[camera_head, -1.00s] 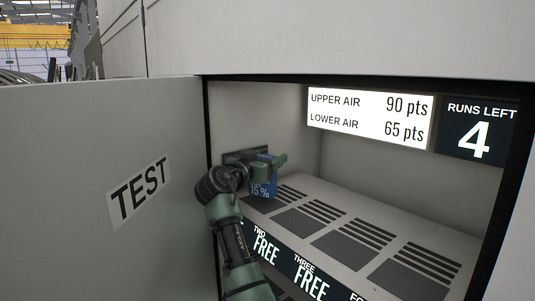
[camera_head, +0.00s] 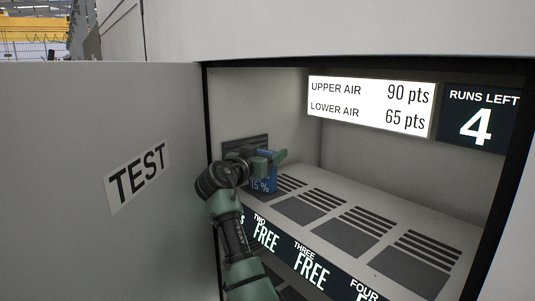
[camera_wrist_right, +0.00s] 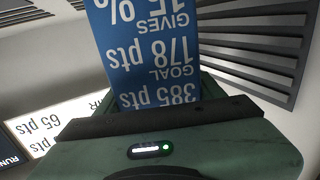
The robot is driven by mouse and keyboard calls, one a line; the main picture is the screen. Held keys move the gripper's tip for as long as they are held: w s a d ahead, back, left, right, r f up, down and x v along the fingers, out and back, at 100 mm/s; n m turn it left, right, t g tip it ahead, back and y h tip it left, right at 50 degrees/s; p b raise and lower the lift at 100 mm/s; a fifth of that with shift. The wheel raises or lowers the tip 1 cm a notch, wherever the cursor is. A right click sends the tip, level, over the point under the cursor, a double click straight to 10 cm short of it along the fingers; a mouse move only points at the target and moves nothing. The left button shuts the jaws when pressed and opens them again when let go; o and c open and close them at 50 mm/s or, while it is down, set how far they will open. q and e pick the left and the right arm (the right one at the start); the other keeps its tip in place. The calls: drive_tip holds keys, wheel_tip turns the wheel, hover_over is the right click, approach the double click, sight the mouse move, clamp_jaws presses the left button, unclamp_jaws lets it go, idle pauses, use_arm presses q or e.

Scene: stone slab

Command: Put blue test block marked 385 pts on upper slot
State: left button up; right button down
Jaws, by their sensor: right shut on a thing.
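The blue test block (camera_head: 264,184) is at the left end of the upper shelf inside the cabinet. My right gripper (camera_head: 268,160) is shut on the block's upper part and partly hides it. In the right wrist view the block (camera_wrist_right: 145,45) shows upside-down print: "385 pts", "GOAL 178 pts", "GIVES 15 %". The upper shelf (camera_head: 355,205) has several slots marked by dark plates and vent lines. The block is over or on the leftmost slot area; I cannot tell if its base touches the shelf. My left gripper is not in view.
The open door (camera_head: 90,220) labelled TEST stands at the left. A dark wall vent (camera_head: 245,143) is behind the gripper. A lit sign (camera_head: 370,105) reads upper air 90 pts, lower air 65 pts; another (camera_head: 478,120) shows 4 runs left. The visible slots to the right are empty.

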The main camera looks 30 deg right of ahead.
drive_tip(key=shift+f, duration=0.15)
drive_tip(key=shift+c, duration=0.8)
unclamp_jaws()
drive_tip(key=shift+s+a+f+b, duration=0.1)
drive_tip(key=shift+a+b, duration=0.15)
drive_tip(key=shift+b, duration=0.05)
drive_tip(key=b+v, duration=0.2)
drive_tip(key=v, duration=0.5)
drive_tip(key=shift+s, duration=0.15)
drive_tip(key=shift+a, duration=0.2)
